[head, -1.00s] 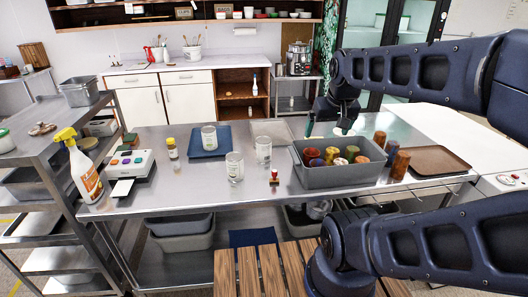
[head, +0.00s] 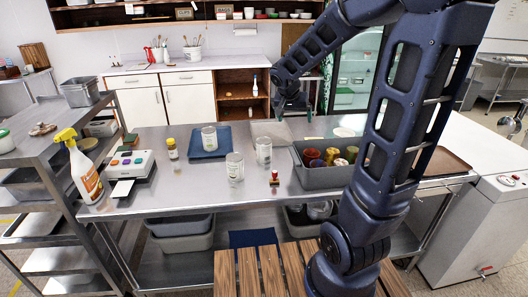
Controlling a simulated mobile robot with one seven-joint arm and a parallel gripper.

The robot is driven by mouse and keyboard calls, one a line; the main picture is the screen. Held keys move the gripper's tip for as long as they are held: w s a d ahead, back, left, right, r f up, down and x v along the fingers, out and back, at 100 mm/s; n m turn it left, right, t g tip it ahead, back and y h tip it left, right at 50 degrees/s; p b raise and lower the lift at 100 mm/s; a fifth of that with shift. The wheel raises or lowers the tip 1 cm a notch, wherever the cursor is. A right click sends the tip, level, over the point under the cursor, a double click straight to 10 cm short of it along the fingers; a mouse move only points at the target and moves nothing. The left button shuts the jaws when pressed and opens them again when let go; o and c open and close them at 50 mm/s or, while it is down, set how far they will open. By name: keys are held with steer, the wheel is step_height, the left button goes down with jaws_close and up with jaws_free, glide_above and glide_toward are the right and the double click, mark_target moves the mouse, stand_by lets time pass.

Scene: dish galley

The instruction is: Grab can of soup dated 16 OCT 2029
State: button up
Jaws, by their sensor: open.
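Three pale, silvery cylinders that look like cans or jars stand on the steel table: one on the blue tray (head: 209,138), one at the front (head: 235,167) and one to its right (head: 263,151). A grey bin (head: 318,178) holds several cylinders with coloured tops, including a red-purple one (head: 312,154) and a yellow one (head: 351,153). No date is legible, so I cannot tell which is dated 16 OCT 2029. My gripper (head: 294,112) is open and empty, above the back of the table, behind the bin and the right-hand pale cylinder.
A flat grey tray (head: 271,130) lies below my gripper. A small red-handled stamp (head: 275,178), a yellow-capped bottle (head: 173,150) and a label device (head: 131,164) stand on the table. A brown tray (head: 447,168) lies at the right. My arm hides part of the bin's right side.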

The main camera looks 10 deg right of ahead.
steer(key=w+a+f+m, duration=0.1)
steer(key=w+a+f, duration=0.5)
steer(key=w, duration=0.2)
steer(key=t, duration=0.1)
glide_above(265, 144)
steer(key=a, duration=0.2)
step_height(265, 144, down, 7)
steer(key=shift+m, duration=0.4)
steer(key=shift+x, duration=5.05)
steer(key=shift+c, duration=0.4)
steer(key=c, duration=1.3)
steer(key=shift+r, duration=0.1)
